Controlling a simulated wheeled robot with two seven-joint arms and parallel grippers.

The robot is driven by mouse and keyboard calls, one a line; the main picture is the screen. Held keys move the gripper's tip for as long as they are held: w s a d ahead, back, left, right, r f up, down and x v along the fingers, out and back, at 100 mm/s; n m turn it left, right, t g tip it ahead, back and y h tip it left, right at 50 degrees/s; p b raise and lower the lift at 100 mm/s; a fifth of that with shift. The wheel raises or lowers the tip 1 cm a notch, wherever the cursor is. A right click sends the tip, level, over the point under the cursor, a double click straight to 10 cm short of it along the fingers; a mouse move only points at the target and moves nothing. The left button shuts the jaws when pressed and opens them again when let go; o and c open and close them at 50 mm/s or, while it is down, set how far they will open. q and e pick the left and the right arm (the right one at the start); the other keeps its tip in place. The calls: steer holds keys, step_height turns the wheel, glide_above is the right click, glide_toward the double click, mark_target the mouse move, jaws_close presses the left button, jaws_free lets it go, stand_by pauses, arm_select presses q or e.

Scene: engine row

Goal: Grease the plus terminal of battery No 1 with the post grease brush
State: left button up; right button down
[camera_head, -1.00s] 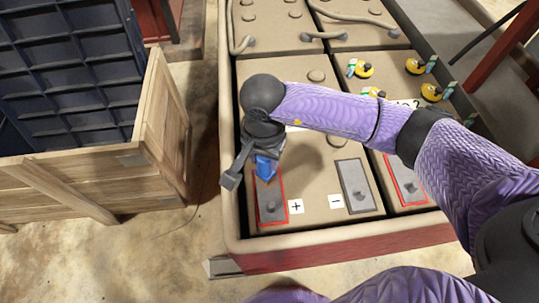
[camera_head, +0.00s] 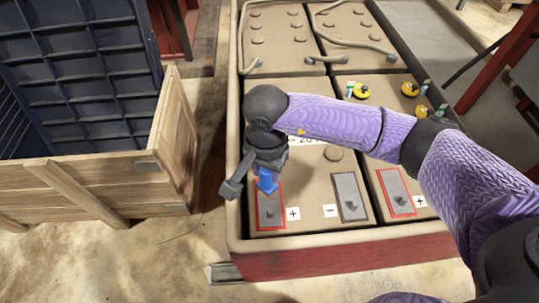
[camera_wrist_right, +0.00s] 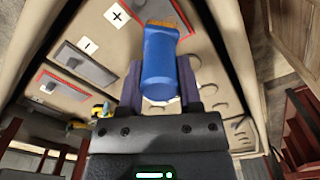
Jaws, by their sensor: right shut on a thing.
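My right gripper (camera_head: 262,168) points down and is shut on the blue post grease brush (camera_head: 266,181). In the right wrist view the brush's blue handle (camera_wrist_right: 160,62) is between the fingers, with orange-brown bristles at its far end. The plus terminal (camera_head: 270,210) is a grey plate with a small post and a red border, beside a "+" label (camera_head: 293,214). The brush is over the plate's far end; I cannot tell whether the bristles touch it. The battery's number label (camera_head: 305,141) is mostly hidden by my right arm. My left gripper is out of view.
The minus terminal (camera_head: 349,195) is to the right, and a neighbouring battery's red-bordered terminal (camera_head: 396,190) beyond it. Yellow-capped items (camera_head: 409,90) sit on that battery. A wooden crate (camera_head: 95,180) stands left of the battery tray's raised rim (camera_head: 236,215).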

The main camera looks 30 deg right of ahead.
step_height(320, 180, up, 3)
steer(key=shift+f+p, duration=0.15)
steer(key=shift+p, duration=0.65)
